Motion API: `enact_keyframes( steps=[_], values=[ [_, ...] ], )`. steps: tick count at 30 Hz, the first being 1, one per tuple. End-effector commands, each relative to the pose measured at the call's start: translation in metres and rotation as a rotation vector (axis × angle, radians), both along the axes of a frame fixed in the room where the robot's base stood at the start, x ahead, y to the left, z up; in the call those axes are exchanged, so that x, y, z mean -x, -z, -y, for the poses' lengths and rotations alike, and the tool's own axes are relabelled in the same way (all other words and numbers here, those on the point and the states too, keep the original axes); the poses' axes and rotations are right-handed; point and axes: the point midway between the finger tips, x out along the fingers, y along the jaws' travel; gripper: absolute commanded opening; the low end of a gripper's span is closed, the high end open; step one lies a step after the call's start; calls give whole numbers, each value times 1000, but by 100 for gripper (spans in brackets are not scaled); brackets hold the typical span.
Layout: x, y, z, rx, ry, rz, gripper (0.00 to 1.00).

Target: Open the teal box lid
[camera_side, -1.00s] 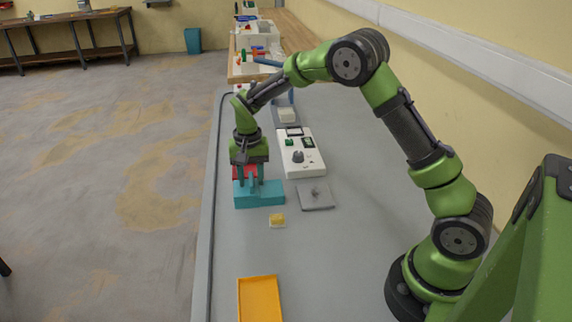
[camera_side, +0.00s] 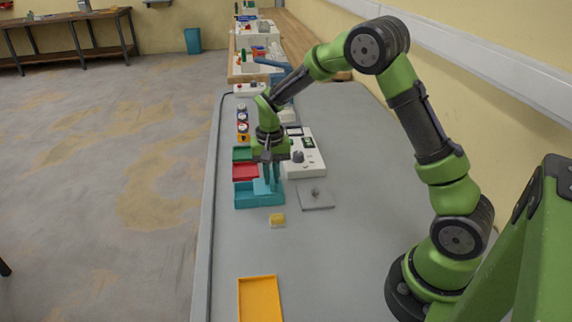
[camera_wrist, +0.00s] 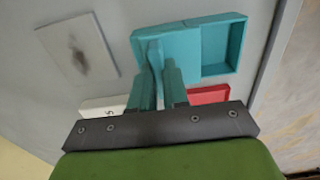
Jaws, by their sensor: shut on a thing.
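The teal box (camera_side: 256,202) sits on the grey table and also shows in the wrist view (camera_wrist: 222,72). Its lid (camera_wrist: 185,48) is slid partway across, so part of the inside is exposed, on the right in the wrist view and on the left in the side view. The exposed part looks empty. My gripper (camera_side: 270,182) is over the right part of the box, its fingers shut on the lid's upright handle (camera_wrist: 155,54). The fingers hide part of the lid.
A red box (camera_side: 245,172) and a green box (camera_side: 242,154) stand behind the teal box. A white device with a knob (camera_side: 309,165) and a grey plate (camera_side: 315,196) are to the right.

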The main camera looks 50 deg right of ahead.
Motion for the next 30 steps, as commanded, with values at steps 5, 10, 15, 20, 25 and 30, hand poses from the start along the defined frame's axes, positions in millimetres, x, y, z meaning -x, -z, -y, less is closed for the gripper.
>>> enact_keyframes(
  steps=[5,10,15,20,25,30],
  values=[
    [9,-1,10,0,1,4,0],
    [9,-1,10,1,0,5,0],
    [8,-1,9,1,0,5,30],
    [9,-1,9,0,0,4,40],
    [9,-1,9,0,0,3,40],
    [8,-13,9,1,0,6,40]
  ],
)
